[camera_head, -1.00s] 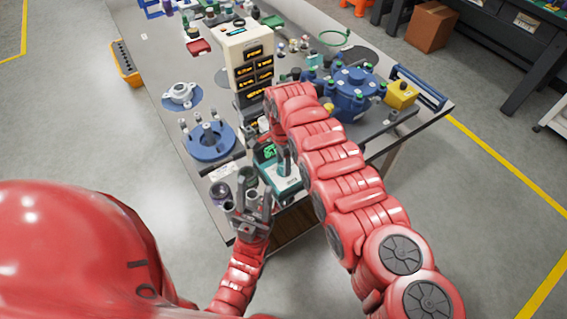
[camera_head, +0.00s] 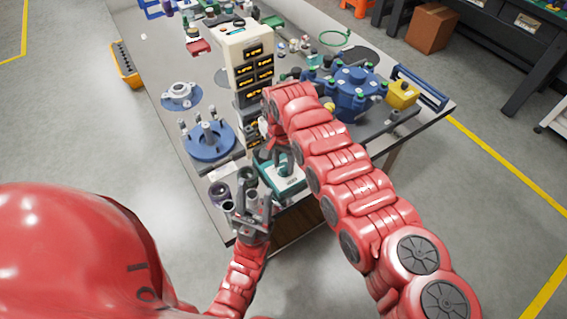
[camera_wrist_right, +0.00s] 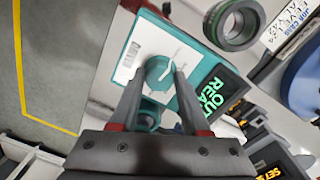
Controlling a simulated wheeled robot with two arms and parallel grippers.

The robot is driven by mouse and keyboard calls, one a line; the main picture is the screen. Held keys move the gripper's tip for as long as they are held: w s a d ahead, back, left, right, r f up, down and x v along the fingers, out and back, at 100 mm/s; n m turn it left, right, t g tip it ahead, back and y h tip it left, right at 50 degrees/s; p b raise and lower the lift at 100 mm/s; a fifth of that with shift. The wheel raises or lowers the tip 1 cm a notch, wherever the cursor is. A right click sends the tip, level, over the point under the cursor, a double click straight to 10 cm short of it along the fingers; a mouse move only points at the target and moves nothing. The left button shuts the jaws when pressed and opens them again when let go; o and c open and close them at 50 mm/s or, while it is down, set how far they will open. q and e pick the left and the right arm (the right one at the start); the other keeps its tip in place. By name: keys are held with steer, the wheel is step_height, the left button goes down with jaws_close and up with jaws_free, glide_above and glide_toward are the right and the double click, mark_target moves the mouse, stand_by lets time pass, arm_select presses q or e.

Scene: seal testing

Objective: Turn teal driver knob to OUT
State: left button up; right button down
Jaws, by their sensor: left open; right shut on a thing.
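The teal driver (camera_head: 284,182) is a small teal box with a white face, near the front edge of the bench. In the right wrist view its white panel (camera_wrist_right: 134,48) carries the round teal knob (camera_wrist_right: 156,68), with a white pointer line. Beside it a dark display shows green text, "OUT" and a second word partly hidden. My right gripper (camera_wrist_right: 162,80) is shut on the knob, one finger on each side; in the head view it reaches down over the driver (camera_head: 277,158). My left gripper (camera_head: 252,203) is open by the bench's front edge, left of the driver.
A purple ring (camera_head: 219,190) and a dark green ring (camera_head: 247,175) sit near the left gripper. A tall white tower with amber displays (camera_head: 249,60) stands behind the driver. A blue round fixture (camera_head: 208,152) is at left and a blue flanged vessel (camera_head: 352,88) at right.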

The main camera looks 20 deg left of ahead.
mark_target(281, 165)
stand_by(0.4)
steer(key=shift+c, duration=1.9)
jaws_free()
steer(key=shift+r, duration=0.15)
step_height(281, 165, up, 17)
steer(key=b, duration=0.2)
steer(key=shift+a, duration=0.4)
steer(key=shift+w, duration=0.1)
